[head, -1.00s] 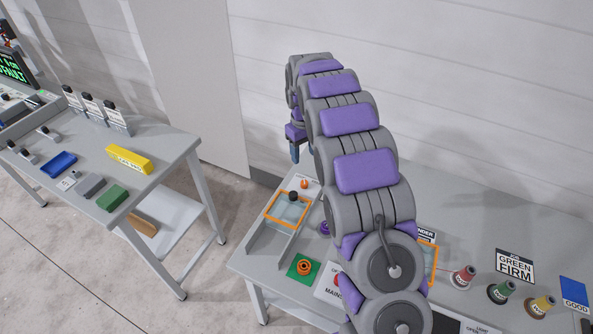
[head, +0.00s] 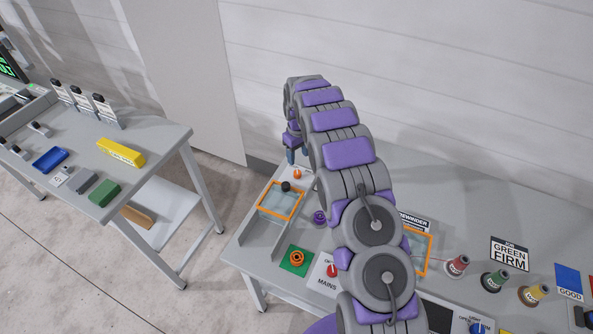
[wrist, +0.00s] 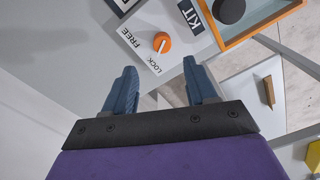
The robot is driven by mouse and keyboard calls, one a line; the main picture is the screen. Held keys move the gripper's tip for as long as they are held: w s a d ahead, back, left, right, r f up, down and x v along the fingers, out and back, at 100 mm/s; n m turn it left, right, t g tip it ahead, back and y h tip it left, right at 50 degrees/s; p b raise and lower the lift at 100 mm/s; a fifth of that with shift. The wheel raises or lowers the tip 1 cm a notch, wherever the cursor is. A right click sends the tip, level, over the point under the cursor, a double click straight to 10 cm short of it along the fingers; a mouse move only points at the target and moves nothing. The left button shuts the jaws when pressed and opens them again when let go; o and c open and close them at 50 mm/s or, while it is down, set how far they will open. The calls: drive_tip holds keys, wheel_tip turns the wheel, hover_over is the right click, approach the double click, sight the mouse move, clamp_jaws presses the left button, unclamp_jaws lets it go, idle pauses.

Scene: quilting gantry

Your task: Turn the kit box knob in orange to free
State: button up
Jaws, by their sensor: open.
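The orange knob (wrist: 161,42) stands on a white plate (wrist: 150,22) marked FREE and LOCK. A pale mark on the knob appears to point toward the LOCK side. In the head view the knob (head: 297,174) is beside the kit box (head: 262,208), a clear-topped box with an orange rim and a black knob on its lid. In the wrist view the box's orange rim (wrist: 262,31) and KIT label (wrist: 196,14) are at upper right. My gripper (wrist: 160,82) is open and empty, its blue fingers apart and short of the knob. It hangs just above the knob in the head view (head: 297,157).
Thread spools (head: 457,265) stand to the right. A separate table (head: 130,190) is at left, with floor between.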

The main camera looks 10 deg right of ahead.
sight(297, 171)
drive_tip(key=f, duration=0.4)
drive_tip(key=f+b, duration=0.1)
drive_tip(key=f, duration=0.2)
drive_tip(key=shift+a+f, duration=0.1)
drive_tip(key=shift+a, duration=0.3)
drive_tip(key=shift+a+f, duration=0.2)
drive_tip(key=shift+f, duration=0.3)
drive_tip(key=shift+d+f, duration=0.1)
drive_tip(key=shift+d, duration=0.6)
drive_tip(key=shift+c, duration=1.2)
drive_tip(key=shift+a, duration=0.45)
drive_tip(key=c, duration=0.4)
drive_tip(key=shift+d, duration=0.15)
drive_tip(key=c, duration=0.4)
